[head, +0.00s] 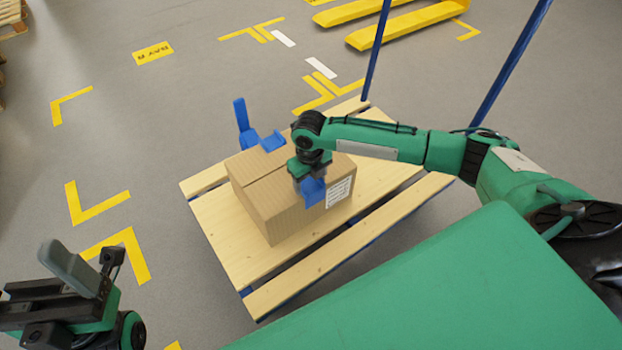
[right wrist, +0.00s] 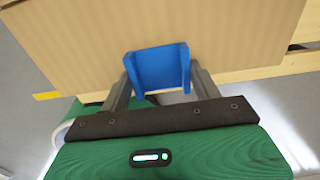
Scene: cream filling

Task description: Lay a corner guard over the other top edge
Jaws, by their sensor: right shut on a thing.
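A closed brown cardboard box (head: 265,190) with a white label sits on a slatted wooden deck (head: 220,235). A blue corner guard (head: 314,192) is held in my right gripper (head: 310,178), by the box's near top edge. In the right wrist view the same guard (right wrist: 158,68) sits between the two fingers, in front of the cardboard; whether it touches the box is unclear. Another blue piece (head: 267,141), with an upright part, shows at the box's far edge; how it rests there is unclear. My left gripper (head: 75,270) is at the lower left, away from the box.
Two blue posts (head: 376,50) rise at the deck's far right side. Yellow forks (head: 405,25) lie on the floor at the back. Yellow floor markings (head: 100,205) surround the deck. The floor left of the deck is clear.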

